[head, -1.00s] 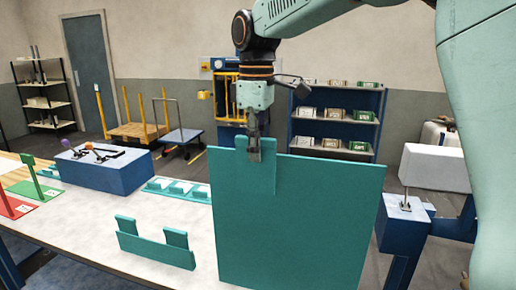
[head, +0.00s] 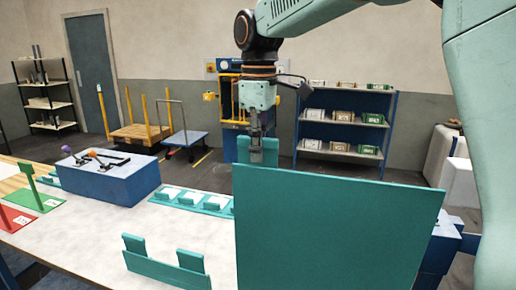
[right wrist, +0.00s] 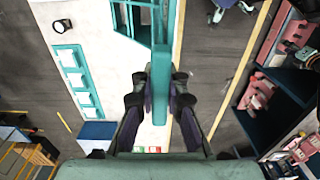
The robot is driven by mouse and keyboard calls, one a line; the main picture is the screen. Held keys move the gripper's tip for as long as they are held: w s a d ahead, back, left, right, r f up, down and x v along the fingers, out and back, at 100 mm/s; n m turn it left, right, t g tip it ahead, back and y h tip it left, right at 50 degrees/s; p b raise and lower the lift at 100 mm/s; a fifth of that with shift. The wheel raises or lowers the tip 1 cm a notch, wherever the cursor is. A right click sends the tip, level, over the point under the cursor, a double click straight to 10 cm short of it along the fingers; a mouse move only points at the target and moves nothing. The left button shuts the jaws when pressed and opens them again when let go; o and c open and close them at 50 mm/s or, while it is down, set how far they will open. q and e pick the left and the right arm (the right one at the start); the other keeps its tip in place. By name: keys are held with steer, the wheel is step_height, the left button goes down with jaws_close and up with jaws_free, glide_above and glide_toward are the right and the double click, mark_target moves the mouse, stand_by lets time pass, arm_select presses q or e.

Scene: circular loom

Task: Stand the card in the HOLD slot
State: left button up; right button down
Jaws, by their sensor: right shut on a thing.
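My right gripper (head: 257,158) is shut on an upright teal card (head: 271,150). In the right wrist view the card (right wrist: 160,85) is edge-on between both fingers. A large flat teal panel (head: 335,230) rises just below and in front of the fingertips in the head view. It hides what is behind it, and I cannot tell whether it is joined to the held piece. A low teal holder with two raised tabs (head: 165,262) stands on the table, left of the panel. No HOLD lettering is readable. My left gripper is not in view.
A white table (head: 100,240) carries a blue box (head: 110,183) with levers, a teal tray (head: 215,210) with white pieces, and green (head: 40,203) and red (head: 14,220) stands at the left. Bare tabletop lies between the box and the two-tab holder. Blue shelving (head: 387,120) stands behind.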

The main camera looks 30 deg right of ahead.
mark_target(260, 172)
steer(key=shift+d+r, duration=0.1)
steer(key=shift+d, duration=0.15)
steer(key=f, duration=0.3)
steer(key=shift+s+a+f, duration=0.1)
steer(key=shift+a+f, duration=0.1)
steer(key=shift+f, duration=0.45)
steer(key=shift+d+f, duration=0.25)
steer(key=shift+f, duration=0.5)
steer(key=shift+w+f, duration=0.4)
steer(key=shift+f, duration=0.3)
steer(key=shift+a, duration=0.15)
steer(key=shift+s+r, duration=0.15)
steer(key=shift+s, duration=0.4)
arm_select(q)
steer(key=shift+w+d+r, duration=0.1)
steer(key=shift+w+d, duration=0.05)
